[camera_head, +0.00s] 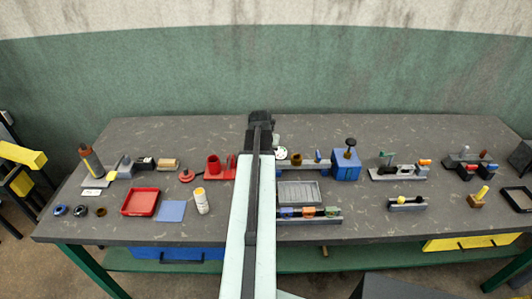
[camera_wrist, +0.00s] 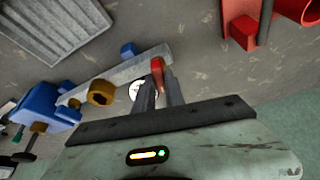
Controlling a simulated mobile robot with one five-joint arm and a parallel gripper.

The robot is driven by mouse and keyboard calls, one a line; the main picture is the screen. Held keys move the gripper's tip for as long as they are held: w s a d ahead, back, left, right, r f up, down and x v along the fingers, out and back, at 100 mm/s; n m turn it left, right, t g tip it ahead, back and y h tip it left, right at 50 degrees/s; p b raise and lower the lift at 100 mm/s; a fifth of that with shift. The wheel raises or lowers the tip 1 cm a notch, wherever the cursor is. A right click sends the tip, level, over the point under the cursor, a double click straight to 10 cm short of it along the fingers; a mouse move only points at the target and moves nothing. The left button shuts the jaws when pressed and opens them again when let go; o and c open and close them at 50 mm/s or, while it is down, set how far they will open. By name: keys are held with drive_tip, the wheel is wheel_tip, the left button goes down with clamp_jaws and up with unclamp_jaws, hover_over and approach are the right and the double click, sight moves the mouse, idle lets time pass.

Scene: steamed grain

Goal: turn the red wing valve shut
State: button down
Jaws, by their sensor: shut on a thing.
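The red wing valve (camera_wrist: 157,74) shows in the wrist view as a small red handle at the end of a grey pipe rail (camera_wrist: 120,72). My gripper (camera_wrist: 160,90) is shut on it, with the red wing between the two dark fingers. The fingers hide part of the wing and its stem. In the head view my arm covers the valve and the fingertips; only the grey rail with a white dial (camera_head: 281,153) and a brass-coloured fitting (camera_head: 296,159) shows just right of the arm.
A blue box with a black knob (camera_head: 346,164) stands at the rail's right end. A red stand with a cup (camera_head: 213,167) is close left of my arm. The back strip of the table is clear.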

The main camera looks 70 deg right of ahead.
drive_tip(key=shift+d+n+t, duration=0.1)
drive_tip(key=shift+n+t, duration=0.4)
drive_tip(key=shift+n, duration=0.7)
drive_tip(key=shift+w, duration=0.1)
drive_tip(key=c, duration=1.4)
unclamp_jaws()
drive_tip(key=p+v, duration=0.7)
drive_tip(key=shift+r, duration=0.4)
